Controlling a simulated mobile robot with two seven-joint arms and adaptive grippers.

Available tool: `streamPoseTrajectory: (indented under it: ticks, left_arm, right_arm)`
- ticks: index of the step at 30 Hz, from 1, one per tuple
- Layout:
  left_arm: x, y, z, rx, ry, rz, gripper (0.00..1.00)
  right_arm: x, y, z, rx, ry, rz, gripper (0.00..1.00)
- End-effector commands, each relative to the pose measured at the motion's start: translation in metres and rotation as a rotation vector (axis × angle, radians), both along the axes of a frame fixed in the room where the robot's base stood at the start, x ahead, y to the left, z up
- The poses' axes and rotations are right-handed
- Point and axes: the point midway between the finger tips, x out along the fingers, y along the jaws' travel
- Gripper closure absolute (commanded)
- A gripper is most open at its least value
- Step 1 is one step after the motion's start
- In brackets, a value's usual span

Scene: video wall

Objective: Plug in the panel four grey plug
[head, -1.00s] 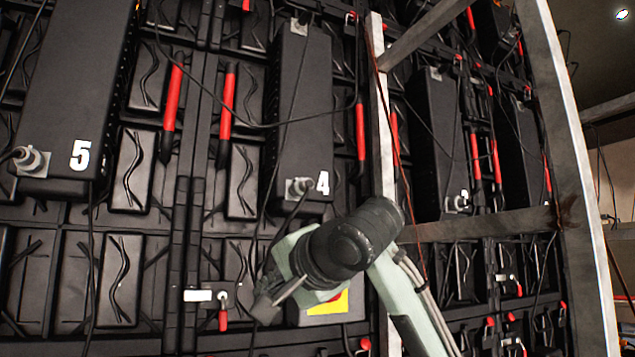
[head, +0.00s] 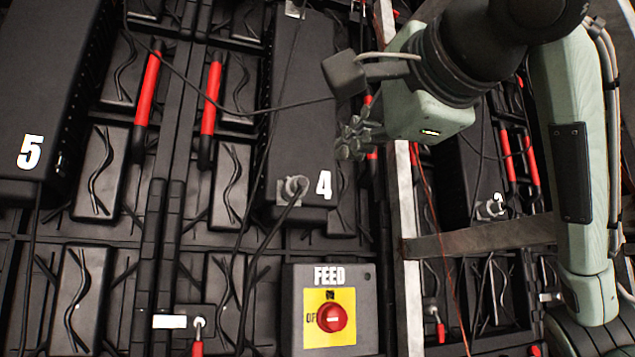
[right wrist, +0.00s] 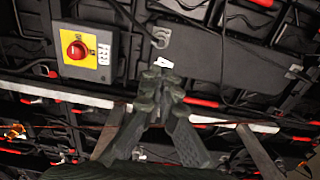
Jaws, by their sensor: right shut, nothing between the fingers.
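Panel four is a long dark box (head: 300,110) with a white 4 at its lower end. The grey plug (head: 295,187) sits at that end, left of the 4, with a dark cable hanging from it. It appears to be at its socket; how deep it sits I cannot tell. My right gripper (head: 352,140) is shut and empty, to the right of panel four and above the plug's level, apart from the plug. In the right wrist view, the shut fingers (right wrist: 158,88) point toward the panel four box (right wrist: 205,62) and the plug (right wrist: 160,38). My left gripper is not in view.
A FEED box (head: 331,280) with a red knob (head: 332,317) on yellow is below panel four. A metal frame post (head: 408,230) and crossbar (head: 480,240) stand to the right. Panel five (head: 50,100) is at left. Loose cables cross the wall.

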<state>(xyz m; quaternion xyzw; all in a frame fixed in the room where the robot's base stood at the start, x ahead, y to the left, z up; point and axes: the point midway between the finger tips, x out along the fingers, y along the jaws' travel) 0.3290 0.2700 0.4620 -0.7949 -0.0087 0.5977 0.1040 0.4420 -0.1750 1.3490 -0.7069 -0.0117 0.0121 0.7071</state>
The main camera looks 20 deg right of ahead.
Motion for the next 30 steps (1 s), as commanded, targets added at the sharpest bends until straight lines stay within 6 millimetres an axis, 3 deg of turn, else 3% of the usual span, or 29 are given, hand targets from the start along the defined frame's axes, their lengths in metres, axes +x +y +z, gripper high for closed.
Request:
streamPoseTrajectory:
  ticks: [14, 23, 30]
  left_arm:
    - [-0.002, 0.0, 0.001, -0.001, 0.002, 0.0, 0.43]
    - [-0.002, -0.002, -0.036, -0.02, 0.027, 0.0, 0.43]
    - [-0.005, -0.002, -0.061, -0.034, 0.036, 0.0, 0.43]
  right_arm:
    - [0.007, 0.002, 0.0, 0.001, 0.003, 0.004, 1.0]
    - [0.054, 0.004, 0.0, 0.005, 0.009, 0.008, 1.0]
    - [0.103, 0.002, 0.001, 0.0, 0.005, -0.004, 1.0]
